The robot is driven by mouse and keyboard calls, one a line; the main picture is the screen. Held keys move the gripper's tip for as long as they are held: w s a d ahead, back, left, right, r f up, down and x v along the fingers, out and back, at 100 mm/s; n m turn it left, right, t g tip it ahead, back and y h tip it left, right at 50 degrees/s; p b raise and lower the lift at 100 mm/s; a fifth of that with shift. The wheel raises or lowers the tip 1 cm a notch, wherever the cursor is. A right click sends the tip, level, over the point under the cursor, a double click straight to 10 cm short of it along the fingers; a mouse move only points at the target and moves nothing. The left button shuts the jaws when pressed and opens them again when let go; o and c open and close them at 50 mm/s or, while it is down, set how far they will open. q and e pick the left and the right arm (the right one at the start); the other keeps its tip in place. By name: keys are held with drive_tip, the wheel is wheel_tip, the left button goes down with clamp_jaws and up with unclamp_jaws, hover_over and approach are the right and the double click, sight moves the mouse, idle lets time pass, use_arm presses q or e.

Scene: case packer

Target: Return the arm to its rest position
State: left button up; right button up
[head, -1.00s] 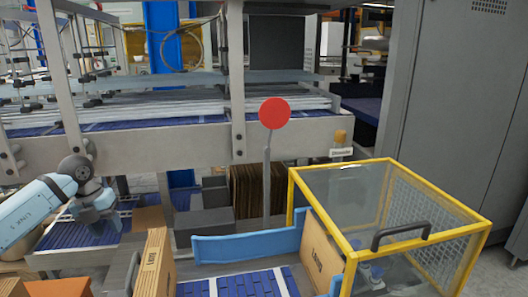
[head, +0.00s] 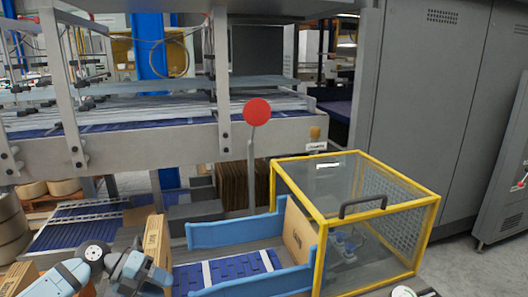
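My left arm comes in low at the left in the head view. Its end with the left gripper (head: 140,274) is near the bottom edge, in front of an upright brown cardboard box (head: 156,241). The fingers cannot be made out, so I cannot tell if it is open or shut. I see nothing clearly held in it. My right gripper is not in view.
A blue belt (head: 225,270) runs between blue side guards (head: 235,231) toward a yellow-framed clear guard box (head: 355,215). Another cardboard box (head: 298,230) stands at its entrance. A red disc (head: 257,112) tops a grey post. Grey cabinets (head: 430,110) stand at the right.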

use_arm(q)
drive_tip(key=s+d+f+n+t+h, duration=0.3)
drive_tip(key=s+d+n+t+h, duration=0.35)
drive_tip(key=d+n+t, duration=0.4)
drive_tip(key=s+a+f+n+y+p, duration=0.1)
drive_tip(key=s+a+f+n+y, duration=0.1)
drive_tip(key=s+f+n+y, duration=0.65)
drive_tip(key=s+a+f+n+y, duration=0.2)
drive_tip(key=s+f+n+y, duration=0.4)
drive_tip(key=s+f+n, duration=0.55)
wheel_tip(320, 180, up, 12)
drive_tip(key=p, duration=1.1)
drive_tip(key=shift+a+f+n, duration=0.2)
drive_tip(key=shift+a+n, duration=0.05)
drive_tip(key=shift+n, duration=0.1)
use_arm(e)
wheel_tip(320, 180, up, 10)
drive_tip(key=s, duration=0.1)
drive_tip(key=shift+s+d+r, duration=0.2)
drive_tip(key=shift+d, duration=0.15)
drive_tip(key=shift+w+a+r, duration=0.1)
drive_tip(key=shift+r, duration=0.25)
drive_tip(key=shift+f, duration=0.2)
